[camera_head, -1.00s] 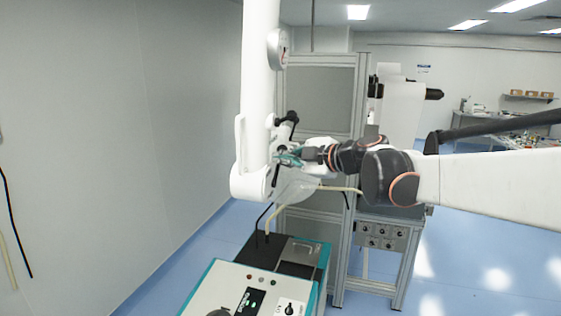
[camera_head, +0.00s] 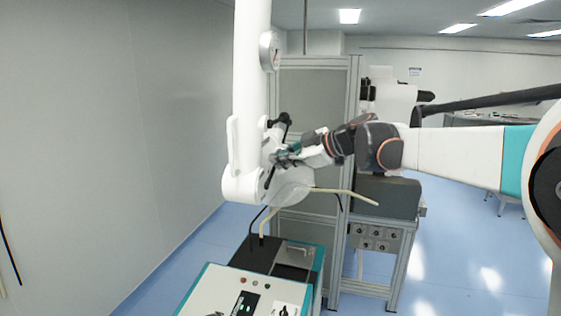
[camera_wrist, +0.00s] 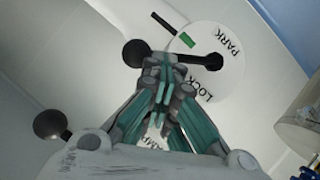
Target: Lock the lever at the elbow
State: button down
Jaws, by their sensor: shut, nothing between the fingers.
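The white elbow housing (camera_head: 243,186) stands at the bottom of a white column in the head view. In the wrist view a round white dial (camera_wrist: 226,82) bears the words PARK and LOCK and a green mark. The black lever (camera_wrist: 200,60) runs leftward from the dial's middle to a round black knob (camera_wrist: 135,53). My gripper (camera_wrist: 170,64) is shut and empty, its teal fingertips overlapping the lever just right of the knob. Part of the lever is hidden; I cannot tell whether they touch. My gripper (camera_head: 288,153) is also against the housing's right side in the head view.
A second black knob (camera_wrist: 53,124) is at the wrist view's left. A teal-edged control box (camera_head: 240,290) stands below the elbow. A grey framed cabinet (camera_head: 315,110) is behind, and a pale hose (camera_head: 345,192) sticks out rightward. Blue floor is free at right.

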jog(key=shift+w+f, duration=0.1)
jog(key=shift+w, duration=0.05)
jog(key=shift+r+p, duration=0.5)
jog(key=shift+r, duration=0.4)
jog(key=s+a+r+v, duration=0.1)
jog(key=a+v, duration=0.1)
jog(key=v, duration=1)
jog(key=shift+s+d+r, duration=0.25)
jog(key=shift+s+r, duration=0.15)
jog(key=shift+s, duration=0.15)
